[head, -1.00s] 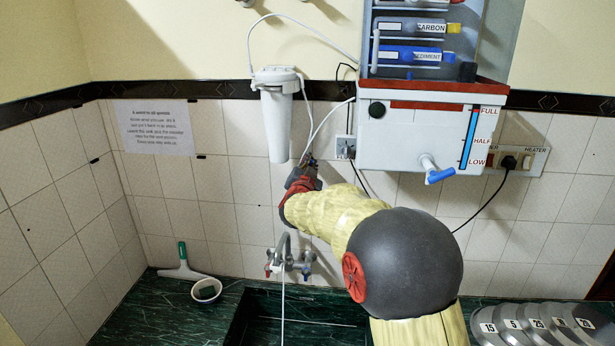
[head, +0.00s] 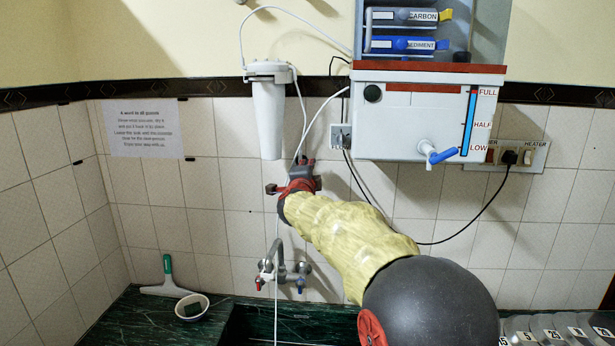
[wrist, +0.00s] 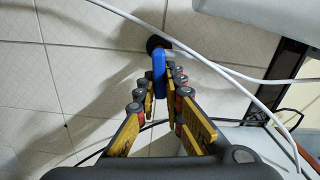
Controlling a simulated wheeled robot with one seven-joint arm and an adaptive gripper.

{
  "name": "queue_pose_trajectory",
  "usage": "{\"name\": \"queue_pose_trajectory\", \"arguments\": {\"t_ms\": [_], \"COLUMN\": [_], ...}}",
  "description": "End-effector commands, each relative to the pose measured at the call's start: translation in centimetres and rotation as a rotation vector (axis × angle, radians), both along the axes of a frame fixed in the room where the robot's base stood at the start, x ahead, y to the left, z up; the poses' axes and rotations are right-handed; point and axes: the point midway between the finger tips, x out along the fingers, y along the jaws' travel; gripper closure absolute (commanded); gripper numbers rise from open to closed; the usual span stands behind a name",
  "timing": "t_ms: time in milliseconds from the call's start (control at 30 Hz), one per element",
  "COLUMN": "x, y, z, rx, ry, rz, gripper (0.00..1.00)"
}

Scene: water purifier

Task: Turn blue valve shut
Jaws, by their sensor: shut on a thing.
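The blue valve handle (wrist: 159,64) shows in the wrist view, sticking out from a dark round fitting (wrist: 155,43) at the wall. My gripper (wrist: 161,78) is shut on this handle, with a finger on each side of its near end. In the head view my gripper (head: 303,172) is at the tiled wall just below and right of the white filter housing (head: 269,115). The blue handle is hidden there behind my gripper.
A white tank (head: 420,125) with a blue-levered tap (head: 441,155) hangs to the right. White tubes (wrist: 225,65) cross close to my gripper. A sink tap (head: 279,265) stands below. A power socket (head: 340,137) is to the upper right.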

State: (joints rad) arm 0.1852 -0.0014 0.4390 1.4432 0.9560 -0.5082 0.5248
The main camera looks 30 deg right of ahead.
Motion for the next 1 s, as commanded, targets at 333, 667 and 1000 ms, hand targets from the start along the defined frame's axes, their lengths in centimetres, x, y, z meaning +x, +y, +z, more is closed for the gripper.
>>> {"name": "queue_pose_trajectory", "arguments": {"t_ms": [333, 667, 1000], "x": [-0.01, -0.01, 0.00], "y": [-0.05, -0.04, -0.04], "z": [-0.72, -0.71, -0.75], "rx": [0.120, 0.144, 0.143], "ry": [-0.078, -0.094, -0.092], "rz": [0.000, 0.000, 0.000], "gripper": [1.00, 1.00, 0.85]}}
